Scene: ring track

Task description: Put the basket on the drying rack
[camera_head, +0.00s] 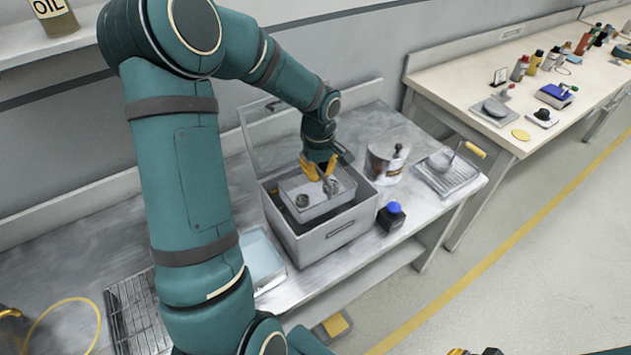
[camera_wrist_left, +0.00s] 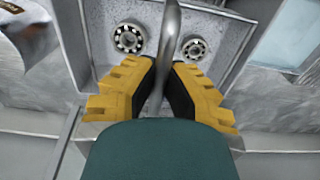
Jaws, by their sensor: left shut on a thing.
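The basket (camera_head: 330,205) is a small grey metal tray with bearings in it and a raised grey handle. It sits within the opening of a larger grey box; I cannot tell whether it rests on anything. My left gripper (camera_head: 318,170), with yellow fingers, is shut on the handle from above. In the left wrist view the handle (camera_wrist_left: 170,45) runs between the fingers (camera_wrist_left: 158,85), with two bearings beside it. The drying rack (camera_head: 125,318), a wire grid, lies on the bench at lower left, partly hidden by my left arm. My right gripper (camera_head: 475,352) barely shows at the bottom edge.
The grey box (camera_head: 335,238) has its lid (camera_head: 265,130) raised at the back. A pale blue tray (camera_head: 258,262) lies between box and rack. A metal pot (camera_head: 383,165), a blue-capped bottle (camera_head: 391,217) and a mesh tray (camera_head: 447,175) stand right of the box.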

